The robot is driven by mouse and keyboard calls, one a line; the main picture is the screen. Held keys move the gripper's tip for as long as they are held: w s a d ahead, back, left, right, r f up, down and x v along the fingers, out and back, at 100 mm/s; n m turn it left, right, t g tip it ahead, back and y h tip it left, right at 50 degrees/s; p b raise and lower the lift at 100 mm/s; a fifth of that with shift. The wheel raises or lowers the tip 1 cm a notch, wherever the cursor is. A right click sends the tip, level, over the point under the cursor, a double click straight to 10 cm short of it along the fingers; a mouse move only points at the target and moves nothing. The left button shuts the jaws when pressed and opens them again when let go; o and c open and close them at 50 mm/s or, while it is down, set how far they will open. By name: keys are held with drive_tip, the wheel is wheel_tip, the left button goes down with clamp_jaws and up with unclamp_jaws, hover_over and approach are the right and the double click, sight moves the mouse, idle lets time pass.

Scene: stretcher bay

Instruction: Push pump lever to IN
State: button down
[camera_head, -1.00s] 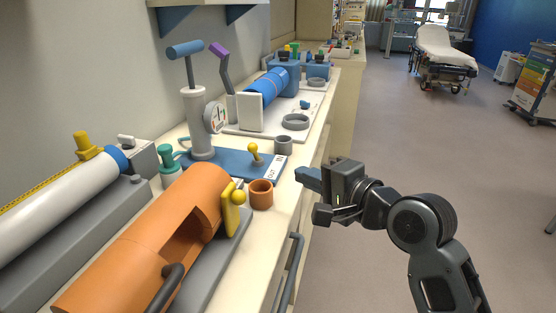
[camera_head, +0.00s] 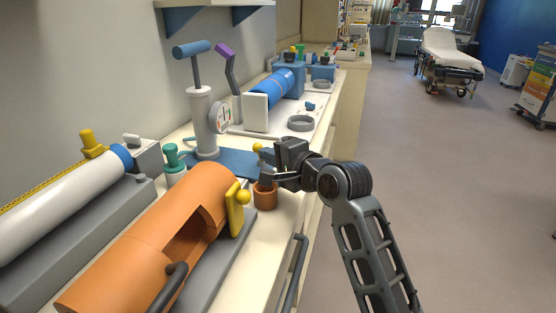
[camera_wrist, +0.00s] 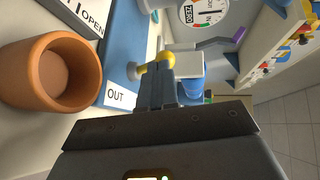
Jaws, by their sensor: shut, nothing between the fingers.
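The pump lever with its yellow ball knob (camera_head: 257,147) stands on the blue pump base (camera_head: 228,161). My gripper (camera_head: 268,172) is over the front right part of that base, just right of the lever, and hides its lower part. In the wrist view the shut, empty fingertips (camera_wrist: 157,76) reach the yellow knob (camera_wrist: 158,59) and overlap it; I cannot tell if they touch. An OUT label (camera_wrist: 115,96) lies on the base close to the fingers. I see no lever label reading IN. The grey pump column (camera_head: 202,115) with its round gauge (camera_head: 223,117) stands behind.
A terracotta cup (camera_head: 265,196) stands right below my gripper. An orange cylinder (camera_head: 150,240) with a yellow latch (camera_head: 236,210) lies in front. A grey ring (camera_head: 301,123) and a blue cylinder (camera_head: 272,90) sit farther back.

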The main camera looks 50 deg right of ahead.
drive_tip(key=shift+w+r, duration=0.1)
drive_tip(key=shift+r, duration=0.05)
idle(0.3)
drive_tip(key=shift+d+r+p, duration=0.1)
drive_tip(key=shift+d+p, duration=0.05)
drive_tip(key=shift+p, duration=0.6)
drive_tip(key=shift+w+d+r+m+g+y+p, duration=0.15)
drive_tip(key=shift+d+r+m+g+y+p, duration=0.25)
drive_tip(key=shift+p, duration=0.55)
